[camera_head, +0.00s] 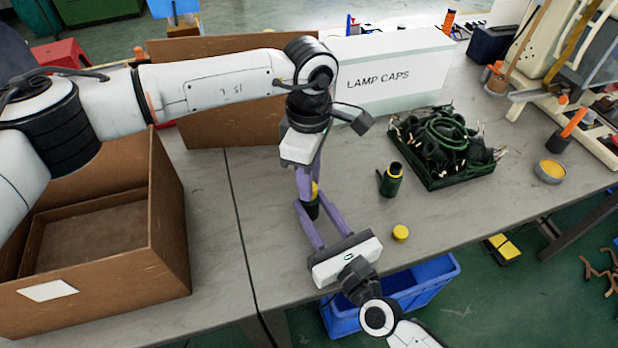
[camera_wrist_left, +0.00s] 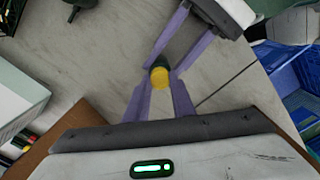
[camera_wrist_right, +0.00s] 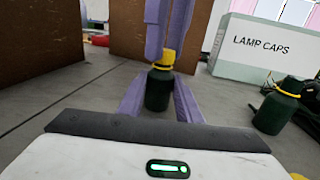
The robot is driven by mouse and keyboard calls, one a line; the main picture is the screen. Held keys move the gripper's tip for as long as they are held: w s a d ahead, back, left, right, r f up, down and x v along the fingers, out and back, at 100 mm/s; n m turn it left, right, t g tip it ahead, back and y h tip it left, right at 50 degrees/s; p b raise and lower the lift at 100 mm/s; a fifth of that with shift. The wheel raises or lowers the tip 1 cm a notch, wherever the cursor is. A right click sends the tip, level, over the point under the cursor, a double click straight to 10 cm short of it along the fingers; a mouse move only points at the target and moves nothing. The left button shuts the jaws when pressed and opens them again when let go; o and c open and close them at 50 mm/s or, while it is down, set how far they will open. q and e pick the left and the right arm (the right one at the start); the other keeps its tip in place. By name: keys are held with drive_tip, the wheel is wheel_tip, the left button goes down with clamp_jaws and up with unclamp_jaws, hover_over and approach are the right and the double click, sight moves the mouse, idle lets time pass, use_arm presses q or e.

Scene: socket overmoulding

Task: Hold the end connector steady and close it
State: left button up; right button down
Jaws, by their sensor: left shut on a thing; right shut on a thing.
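The end connector is a dark green socket body (camera_wrist_right: 158,92) with a yellow cap (camera_wrist_right: 166,57) at its top. It stands upright between both grippers over the table. My right gripper (camera_wrist_right: 158,100) is shut on the green body from the near side. My left gripper (camera_wrist_left: 160,84) comes from above and is shut on the yellow cap (camera_wrist_left: 160,77). In the head view the fingers hide much of the connector (camera_head: 311,207). Whether the cap is fully seated on the body cannot be told.
Another green socket (camera_head: 390,180) stands to the right, with a loose yellow cap (camera_head: 400,232) nearer the front edge. A green crate (camera_head: 480,172) of corded sockets and a white LAMP CAPS box (camera_head: 390,75) stand behind. Brown boxes (camera_head: 170,225) are left; a blue bin (camera_head: 440,284) is below.

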use_arm(q)
drive_tip(key=m, duration=0.4)
drive_tip(key=shift+m, duration=0.3)
drive_tip(key=m, duration=0.6)
drive_tip(key=shift+m, duration=0.3)
drive_tip(key=m, duration=0.6)
drive_tip(key=shift+m, duration=0.3)
drive_tip(key=m, duration=0.5)
drive_tip(key=shift+m, duration=0.3)
drive_tip(key=o, duration=1)
